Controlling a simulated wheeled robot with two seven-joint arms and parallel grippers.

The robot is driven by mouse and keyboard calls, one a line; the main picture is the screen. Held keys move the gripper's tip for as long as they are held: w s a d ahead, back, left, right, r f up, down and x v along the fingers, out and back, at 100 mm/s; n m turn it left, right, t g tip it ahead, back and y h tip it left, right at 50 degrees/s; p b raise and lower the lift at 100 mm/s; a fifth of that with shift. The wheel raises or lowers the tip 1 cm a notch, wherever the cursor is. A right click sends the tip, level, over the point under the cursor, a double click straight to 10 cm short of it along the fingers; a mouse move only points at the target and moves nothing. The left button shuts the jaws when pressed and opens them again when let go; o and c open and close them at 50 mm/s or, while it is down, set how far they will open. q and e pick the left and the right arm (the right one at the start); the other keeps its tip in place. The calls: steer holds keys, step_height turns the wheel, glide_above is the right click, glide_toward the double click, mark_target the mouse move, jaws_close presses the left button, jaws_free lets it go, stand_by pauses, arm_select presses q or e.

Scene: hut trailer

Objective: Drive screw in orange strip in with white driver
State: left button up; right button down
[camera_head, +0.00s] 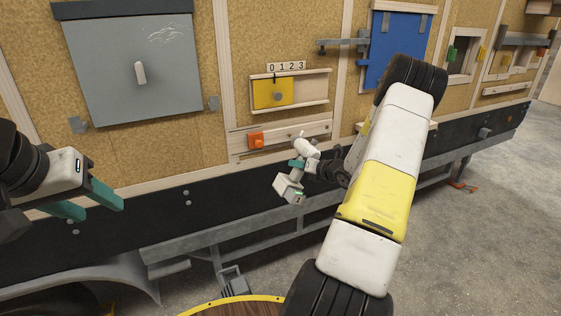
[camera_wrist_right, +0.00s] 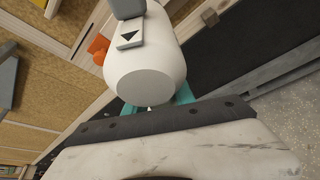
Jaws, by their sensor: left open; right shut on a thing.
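The white driver (camera_head: 288,188) is held in my right gripper (camera_head: 304,164), below and right of the orange piece. Its white rounded body end fills the middle of the right wrist view (camera_wrist_right: 145,75), with teal fingers on either side of it. The orange piece (camera_head: 256,140) sits at the left of a pale wooden rail on the wall; it also shows in the wrist view (camera_wrist_right: 98,46). The screw is too small to make out, and I cannot tell whether the driver's tip touches anything. My left gripper (camera_head: 103,210) is open and empty at the far left.
A yellow sliding panel (camera_head: 270,93) is above the orange piece, under number tiles (camera_head: 286,67). A grey panel with a handle (camera_head: 135,68) is at left, a blue door (camera_head: 393,48) at right. A dark ledge (camera_head: 150,215) runs below. A round yellow-rimmed top (camera_head: 215,303) is at the bottom.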

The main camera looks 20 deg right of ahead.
steer(key=shift+w+a+r, duration=0.1)
steer(key=shift+w+r, duration=0.05)
steer(key=shift+w, duration=1.15)
stand_by(1.5)
steer(key=shift+s, duration=1.55)
steer(key=s+d, duration=0.3)
steer(key=d, duration=0.4)
steer(key=shift+s+d, duration=0.2)
steer(key=shift+d, duration=0.05)
steer(key=s+a+n+g+y, duration=0.1)
steer(key=s+a+n+y, duration=0.1)
steer(key=a, duration=0.8)
steer(key=s+a+n+g+y, duration=0.2)
steer(key=s+a+n+y, duration=0.1)
steer(key=a, duration=0.7)
steer(key=s+a+n+g+y, duration=0.2)
steer(key=a, duration=0.8)
steer(key=shift+s+a+f+n+y, duration=0.2)
steer(key=shift+s+a+n+y, duration=0.1)
steer(key=shift+a+n, duration=0.1)
steer(key=shift+d, duration=0.1)
